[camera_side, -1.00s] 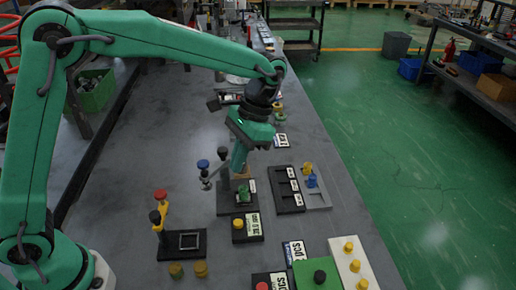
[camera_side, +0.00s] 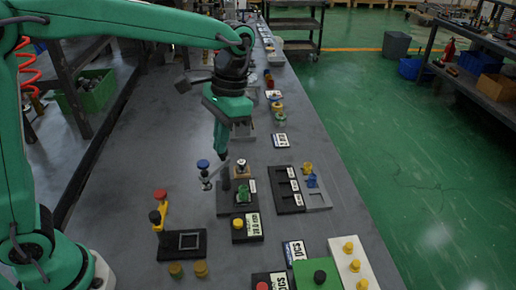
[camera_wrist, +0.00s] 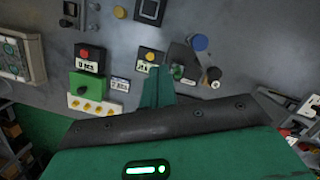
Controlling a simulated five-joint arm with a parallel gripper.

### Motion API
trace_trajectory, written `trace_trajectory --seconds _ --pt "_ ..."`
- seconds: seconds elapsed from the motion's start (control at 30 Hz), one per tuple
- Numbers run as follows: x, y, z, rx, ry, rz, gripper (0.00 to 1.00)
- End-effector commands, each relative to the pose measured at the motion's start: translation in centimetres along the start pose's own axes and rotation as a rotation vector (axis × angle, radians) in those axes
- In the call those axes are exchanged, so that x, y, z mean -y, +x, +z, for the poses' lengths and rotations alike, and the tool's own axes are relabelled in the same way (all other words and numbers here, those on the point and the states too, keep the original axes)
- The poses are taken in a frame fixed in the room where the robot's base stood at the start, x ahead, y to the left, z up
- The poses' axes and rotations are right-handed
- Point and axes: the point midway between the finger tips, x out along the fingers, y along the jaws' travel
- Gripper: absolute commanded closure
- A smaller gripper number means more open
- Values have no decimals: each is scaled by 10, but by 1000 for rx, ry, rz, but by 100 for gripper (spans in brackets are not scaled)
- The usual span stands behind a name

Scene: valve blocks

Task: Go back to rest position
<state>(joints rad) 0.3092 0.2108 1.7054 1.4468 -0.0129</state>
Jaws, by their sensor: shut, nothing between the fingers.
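My gripper (camera_side: 221,153) is shut and empty, pointing down above the table in the side view. Its green fingers (camera_wrist: 157,88) also show in the wrist view. A green valve block (camera_side: 243,193) sits on a black base (camera_side: 223,206) below and to the right of the fingertips. A blue knob (camera_side: 203,164) on a post stands just left of the fingertips. A knob with a pale top (camera_side: 241,164) stands to their right. The fingers may hide part of what stands behind them.
A black slotted rack (camera_side: 287,190) lies right of the base, beside a grey tray (camera_side: 319,200) holding blue and yellow pieces. A yellow-button box (camera_side: 238,224) is in front. A red-topped yellow handle (camera_side: 161,211) stands front left. The grey table (camera_side: 120,165) is clear at left.

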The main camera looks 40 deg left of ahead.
Motion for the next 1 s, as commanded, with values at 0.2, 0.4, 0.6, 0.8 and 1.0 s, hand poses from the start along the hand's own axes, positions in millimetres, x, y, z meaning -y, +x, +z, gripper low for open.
trace_trajectory --seconds 0.2,0.4,0.6,0.8,1.0 --pt "20 -12 34 -127 -53 10 100" --pt "35 -16 64 -240 -101 13 100" --pt "47 -14 93 -353 -148 10 100" --pt "57 -8 121 -465 -197 1 100" --pt "64 3 146 -576 -244 -13 100"
